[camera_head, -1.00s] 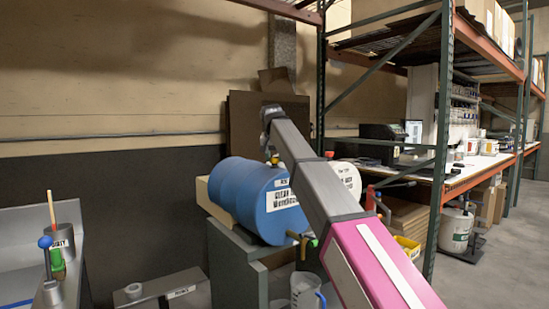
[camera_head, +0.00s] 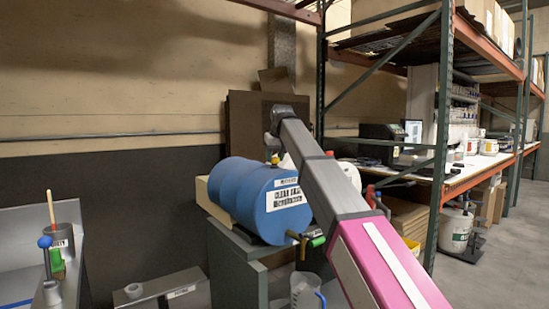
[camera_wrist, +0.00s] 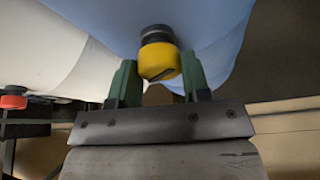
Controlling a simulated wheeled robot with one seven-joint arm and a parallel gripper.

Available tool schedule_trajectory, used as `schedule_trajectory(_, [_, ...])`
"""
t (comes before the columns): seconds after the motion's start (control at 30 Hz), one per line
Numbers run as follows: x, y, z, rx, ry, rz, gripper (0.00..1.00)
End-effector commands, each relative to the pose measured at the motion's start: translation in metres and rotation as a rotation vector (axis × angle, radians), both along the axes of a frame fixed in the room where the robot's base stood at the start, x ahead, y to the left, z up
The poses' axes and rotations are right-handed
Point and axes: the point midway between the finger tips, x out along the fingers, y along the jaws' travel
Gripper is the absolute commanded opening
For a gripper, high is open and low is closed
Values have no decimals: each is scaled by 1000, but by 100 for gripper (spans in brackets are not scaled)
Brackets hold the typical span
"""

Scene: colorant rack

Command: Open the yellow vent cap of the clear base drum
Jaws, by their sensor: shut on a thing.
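The clear base drum (camera_head: 240,195) is a blue drum lying on its side on a grey stand, with a white label on its front end. Its yellow vent cap (camera_head: 275,158) shows at the top. In the wrist view the yellow vent cap (camera_wrist: 159,62) sits on a dark neck against the blue drum (camera_wrist: 205,22). My gripper (camera_wrist: 159,82) has its two green fingers on either side of the cap, shut on it. In the head view my gripper's fingers cannot be made out.
A white drum (camera_wrist: 75,60) with a red cap (camera_wrist: 13,102) is beside the blue one. A brass tap with a green handle (camera_head: 317,241) juts from the drum's front, above a clear jug (camera_head: 305,290). A shelf rack post (camera_head: 438,150) stands to the right.

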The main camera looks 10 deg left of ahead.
Motion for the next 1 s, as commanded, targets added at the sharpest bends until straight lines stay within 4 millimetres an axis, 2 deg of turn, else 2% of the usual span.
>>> schedule_trajectory(0.7, [3, -1, 1, 1, 0, 674, 20])
schedule_trajectory(1.0, [4, -1, 1, 1, -1, 888, 20])
